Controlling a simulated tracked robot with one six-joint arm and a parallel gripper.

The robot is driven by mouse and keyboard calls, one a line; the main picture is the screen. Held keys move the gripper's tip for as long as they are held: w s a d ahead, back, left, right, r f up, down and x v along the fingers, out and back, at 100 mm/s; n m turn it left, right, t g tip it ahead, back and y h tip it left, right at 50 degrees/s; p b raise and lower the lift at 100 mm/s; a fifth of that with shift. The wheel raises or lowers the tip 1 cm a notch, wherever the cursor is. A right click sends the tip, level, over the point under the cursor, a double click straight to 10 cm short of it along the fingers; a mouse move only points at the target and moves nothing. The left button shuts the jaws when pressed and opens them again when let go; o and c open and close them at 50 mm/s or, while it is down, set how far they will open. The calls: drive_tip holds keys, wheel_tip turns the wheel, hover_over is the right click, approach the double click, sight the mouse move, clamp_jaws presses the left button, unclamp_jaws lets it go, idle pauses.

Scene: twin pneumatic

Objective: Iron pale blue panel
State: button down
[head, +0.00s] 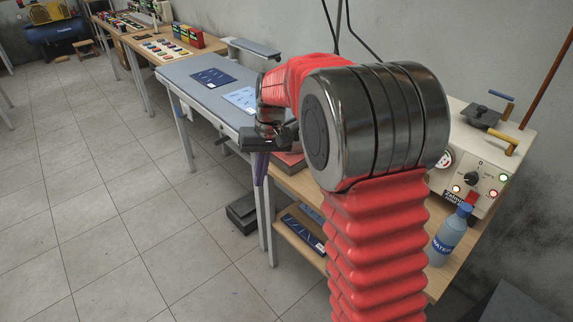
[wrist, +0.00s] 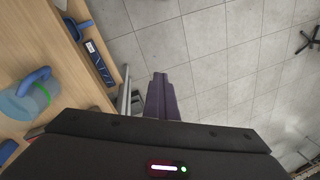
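The pale blue panel (head: 240,99) lies flat on the grey ironing table (head: 188,72), right of a dark blue panel (head: 213,77). My arm hides part of the table near it. My gripper (head: 262,172) points down at the table's near end, beside the panel and lower than it. Its purple fingers (wrist: 162,98) show close together in the wrist view, with nothing seen between them. A white boiler box (head: 470,180) stands at the right.
A water bottle (head: 447,240) stands on the wooden bench below the boiler. Dark blue pieces (head: 304,233) lie on a low shelf. A dark box (head: 242,212) is on the floor under the table. Wooden benches (head: 160,46) with coloured items stand farther back. The tiled floor at left is clear.

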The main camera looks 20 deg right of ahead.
drive_tip(key=a, duration=0.1)
drive_tip(key=a+f, duration=0.1)
drive_tip(key=n, duration=0.1)
drive_tip(key=shift+w+a+f, duration=0.25)
drive_tip(key=shift+w+a, duration=0.1)
drive_tip(key=shift+a, duration=0.05)
drive_tip(key=shift+s, duration=0.15)
